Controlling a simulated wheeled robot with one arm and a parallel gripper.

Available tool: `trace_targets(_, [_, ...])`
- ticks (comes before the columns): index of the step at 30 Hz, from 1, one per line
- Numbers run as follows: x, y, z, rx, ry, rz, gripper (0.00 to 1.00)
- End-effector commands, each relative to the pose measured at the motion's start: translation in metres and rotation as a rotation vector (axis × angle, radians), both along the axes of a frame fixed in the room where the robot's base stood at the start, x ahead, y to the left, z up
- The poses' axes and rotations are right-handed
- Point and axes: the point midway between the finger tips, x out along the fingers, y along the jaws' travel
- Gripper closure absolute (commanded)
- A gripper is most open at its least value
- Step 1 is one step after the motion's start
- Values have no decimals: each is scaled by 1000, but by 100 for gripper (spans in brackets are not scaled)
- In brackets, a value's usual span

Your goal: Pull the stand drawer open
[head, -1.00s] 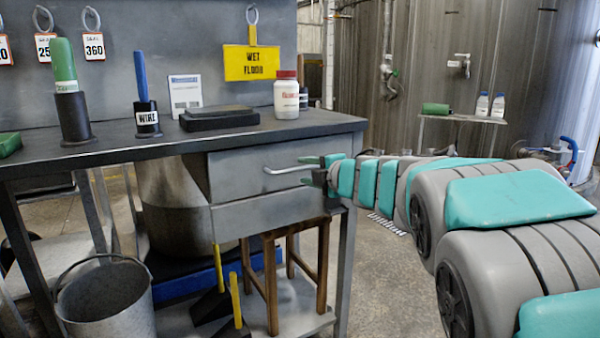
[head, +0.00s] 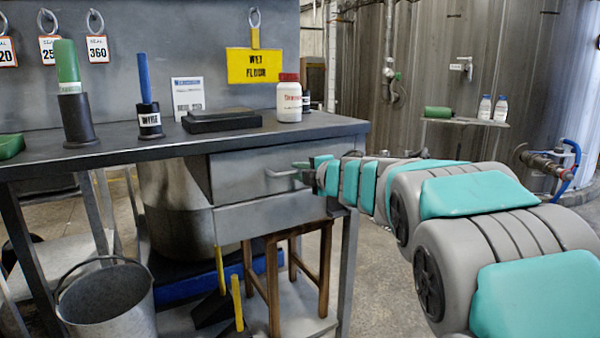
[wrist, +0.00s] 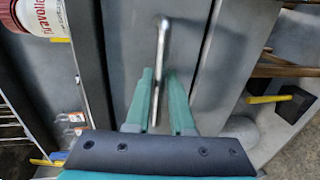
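The stand drawer (head: 240,172) is the upper grey drawer under the bench top, and its front is closed in the head view. Its metal bar handle (head: 280,173) runs along the front. My gripper (head: 300,172) is at the right part of the handle, and its fingers partly hide that end. In the wrist view the handle (wrist: 162,45) passes between the two green fingers of my gripper (wrist: 160,85). The fingers are apart, with a visible gap beside the bar, so the gripper looks open around the handle.
A white bottle with a red cap (head: 289,98) and a dark block (head: 222,121) stand on the bench top (head: 330,126). A second drawer (head: 265,212) sits below. A wooden stool (head: 272,270) and a metal bucket (head: 105,300) are underneath.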

Motion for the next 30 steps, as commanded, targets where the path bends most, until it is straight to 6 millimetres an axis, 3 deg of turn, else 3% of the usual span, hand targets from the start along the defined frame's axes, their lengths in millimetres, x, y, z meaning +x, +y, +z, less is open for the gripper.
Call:
trace_targets(5, [0,0,0,0,0,0,100])
trace_targets(30, [0,0,0,-1,1,0,100])
